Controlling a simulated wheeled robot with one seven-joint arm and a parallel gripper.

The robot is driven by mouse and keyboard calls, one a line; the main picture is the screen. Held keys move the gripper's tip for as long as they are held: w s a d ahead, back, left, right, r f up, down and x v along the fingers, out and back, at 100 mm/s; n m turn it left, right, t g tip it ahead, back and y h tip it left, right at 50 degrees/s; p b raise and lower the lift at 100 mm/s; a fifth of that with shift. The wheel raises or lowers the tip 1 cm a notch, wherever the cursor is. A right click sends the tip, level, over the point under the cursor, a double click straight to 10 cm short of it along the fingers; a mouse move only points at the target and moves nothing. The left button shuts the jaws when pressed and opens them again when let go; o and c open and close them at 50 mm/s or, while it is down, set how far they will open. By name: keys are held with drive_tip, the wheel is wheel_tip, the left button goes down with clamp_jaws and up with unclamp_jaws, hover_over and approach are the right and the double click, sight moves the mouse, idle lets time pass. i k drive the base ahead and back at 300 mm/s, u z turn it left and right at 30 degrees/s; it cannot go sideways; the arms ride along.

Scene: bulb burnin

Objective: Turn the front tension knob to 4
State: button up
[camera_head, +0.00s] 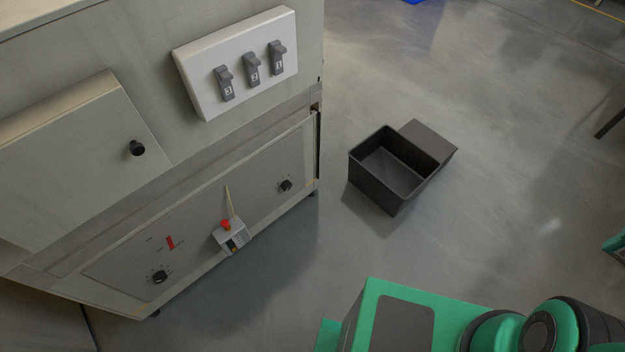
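A grey cabinet (60,70) fills the left side. Its lower panel (195,250) carries two small black knobs with marks around them: one at the lower left (159,277) and one at the right end (286,185). The marks are too small to read, so I cannot tell which is the front tension knob or where either points. A red bar (170,243) sits above the left knob. My gripper does not show; only green and black parts of my own body appear at the lower right, apart from the cabinet.
A white box with several grey numbered switches (252,70) is on the upper face. A black round knob (137,148) is on a cover. A small box with a red button (226,225) juts from the lower panel. An open dark bin (393,165) stands on the floor.

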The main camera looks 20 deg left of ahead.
sight(286, 185)
drive_tip(key=z, duration=0.75)
drive_tip(key=k, duration=1.35)
drive_tip(key=u, duration=1)
drive_tip(key=i, duration=1)
drive_tip(key=z, duration=0.05)
